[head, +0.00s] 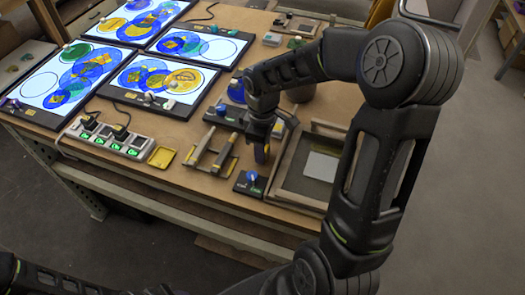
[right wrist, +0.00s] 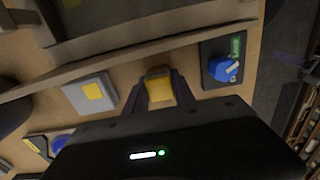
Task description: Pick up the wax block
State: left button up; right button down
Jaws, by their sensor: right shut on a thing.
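The wax block (right wrist: 159,86) is a small yellow block between the two dark fingers of my right gripper in the right wrist view. My right gripper (right wrist: 160,92) is shut on it. In the head view my right gripper (head: 262,150) points down at the table's front part, left of a framed tray. The block is hidden or too small to tell there. My left gripper is not in view; only dark links of my arm show at the lower left.
A blue-knob box (head: 249,182) stands close by, at the table's front edge. The framed tray (head: 310,190) lies to the right. Lit panels (head: 168,78) fill the back left.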

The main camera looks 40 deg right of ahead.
jog(key=shift+r, duration=0.15)
notch_tip(320, 180, up, 10)
jog(key=shift+f+b, duration=0.1)
jog(key=shift+b, duration=0.45)
jog(key=c, duration=1.7)
grip_release()
grip_shut()
